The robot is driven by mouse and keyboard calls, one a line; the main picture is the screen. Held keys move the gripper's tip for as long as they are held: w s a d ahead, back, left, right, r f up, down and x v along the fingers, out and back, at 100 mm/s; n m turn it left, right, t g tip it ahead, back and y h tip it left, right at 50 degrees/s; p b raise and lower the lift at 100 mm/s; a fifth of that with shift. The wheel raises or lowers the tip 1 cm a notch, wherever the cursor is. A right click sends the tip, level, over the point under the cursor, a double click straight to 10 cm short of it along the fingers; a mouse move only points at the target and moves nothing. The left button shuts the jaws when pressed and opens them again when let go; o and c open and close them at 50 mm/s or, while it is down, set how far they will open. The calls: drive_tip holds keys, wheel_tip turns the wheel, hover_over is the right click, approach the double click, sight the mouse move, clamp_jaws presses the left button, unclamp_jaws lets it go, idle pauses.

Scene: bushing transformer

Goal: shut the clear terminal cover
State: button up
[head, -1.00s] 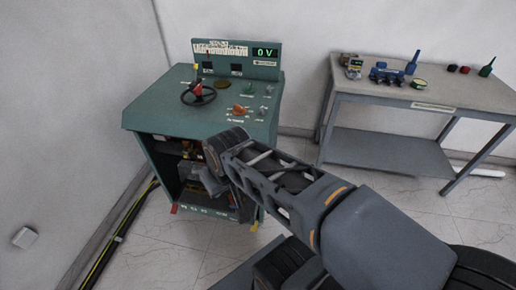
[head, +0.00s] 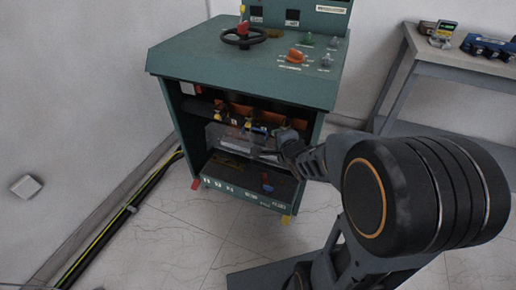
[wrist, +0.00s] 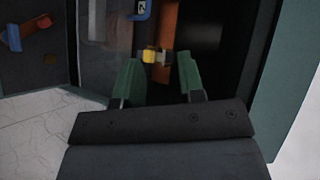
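The clear terminal cover (head: 228,138) is a see-through panel in the open front of the green cabinet, just below the terminal row. It appears swung down and outward, with the terminals above it uncovered. In the wrist view the cover (wrist: 105,48) is a greyish pane left of my fingers. My gripper (wrist: 162,78) has its two green fingers apart with nothing visible between them. A yellow-tipped terminal (wrist: 150,55) shows beyond the gap. In the head view my gripper (head: 284,142) is at the cover's right end; whether it touches the cover I cannot tell.
The cabinet (head: 250,55) has a handwheel (head: 244,37) and knobs on top. A lower shelf (head: 235,185) holds a red and blue lever (head: 267,184). A grey workbench (head: 465,68) stands at right. Cables (head: 125,215) run along the left wall. The floor in front is clear.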

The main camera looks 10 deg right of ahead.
wheel_tip(320, 180, down, 4)
drive_tip(key=m+b, duration=0.2)
drive_tip(key=t+y+b, duration=0.1)
drive_tip(key=b, duration=0.3)
approach(258, 130)
drive_tip(key=x, duration=0.7)
drive_tip(key=shift+f, duration=0.25)
drive_tip(key=shift+r+b+x, duration=0.2)
drive_tip(key=shift+b+x, duration=0.15)
drive_tip(key=shift+x, duration=0.65)
clamp_jaws()
